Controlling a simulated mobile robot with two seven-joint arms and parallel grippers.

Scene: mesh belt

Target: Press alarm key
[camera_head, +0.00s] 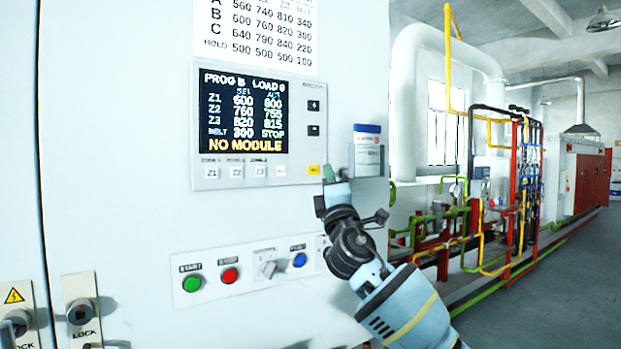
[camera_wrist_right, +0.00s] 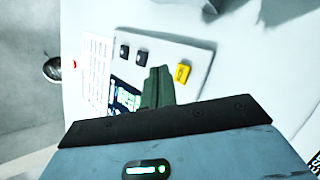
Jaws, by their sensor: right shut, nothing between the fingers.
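The control panel (camera_head: 217,120) is on the white cabinet front, with a lit screen (camera_head: 245,110) reading "NO MODULE" at the bottom. A small yellow key (camera_head: 313,170) sits at the panel's lower right; its label is too small to read. It also shows in the right wrist view (camera_wrist_right: 182,73). My right gripper (camera_head: 329,174) is shut and empty, its green fingertips just right of the yellow key in the head view. In the right wrist view the shut fingers (camera_wrist_right: 157,87) point at the panel, beside the yellow key. Contact cannot be told. My left gripper is not in view.
Grey zone keys (camera_head: 237,171) and two black keys (camera_head: 313,105) share the panel. Below are a green button (camera_head: 192,284), a red button (camera_head: 230,275) and a blue button (camera_head: 299,260). A small white container (camera_head: 367,148) sits right of the panel, close above my gripper.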

